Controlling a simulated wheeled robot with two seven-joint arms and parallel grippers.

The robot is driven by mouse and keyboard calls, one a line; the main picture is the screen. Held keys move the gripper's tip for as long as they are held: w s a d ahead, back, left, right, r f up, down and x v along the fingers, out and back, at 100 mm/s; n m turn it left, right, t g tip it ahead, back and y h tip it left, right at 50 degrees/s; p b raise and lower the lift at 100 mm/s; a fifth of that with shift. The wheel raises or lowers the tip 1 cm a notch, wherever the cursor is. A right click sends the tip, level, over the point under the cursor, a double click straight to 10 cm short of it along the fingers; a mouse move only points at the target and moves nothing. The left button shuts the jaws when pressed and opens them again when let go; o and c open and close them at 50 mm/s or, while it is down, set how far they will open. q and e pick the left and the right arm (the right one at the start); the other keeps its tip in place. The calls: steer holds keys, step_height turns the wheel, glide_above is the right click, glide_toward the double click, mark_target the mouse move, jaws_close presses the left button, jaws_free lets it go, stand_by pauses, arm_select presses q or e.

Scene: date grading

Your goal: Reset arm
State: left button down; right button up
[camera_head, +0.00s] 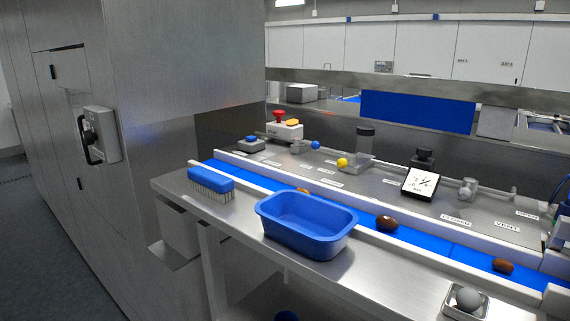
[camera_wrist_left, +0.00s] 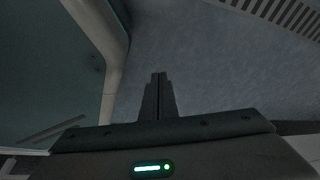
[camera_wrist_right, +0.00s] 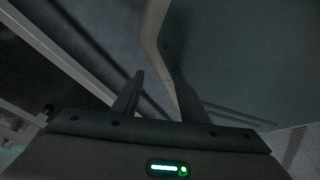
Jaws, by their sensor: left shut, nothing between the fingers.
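My left gripper (camera_wrist_left: 158,85) shows in the left wrist view. Its two fingers are together with nothing between them, above a grey floor (camera_wrist_left: 205,65). My right gripper (camera_wrist_right: 158,80) shows in the right wrist view. Its fingers stand apart with nothing seen between them, and the surroundings there are dark. Neither gripper nor arm shows in the head view, so both are away from the objects on the bench.
A blue tub (camera_head: 300,245) and a blue brush (camera_head: 210,184) stand on the steel bench (camera_head: 225,222). Dark dates (camera_head: 387,223) lie on the blue belt (camera_head: 430,243). A small tray (camera_head: 453,309) holds a grey ball. Steel cabinets (camera_head: 60,160) fill the left.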

arm_select(q)
steer(key=d+h, duration=0.1)
steer(key=d, duration=0.7)
steer(key=shift+d+f, duration=0.15)
steer(key=shift+d, duration=0.15)
arm_select(e)
steer(key=shift+w+r, duration=0.1)
steer(key=shift+w, duration=0.85)
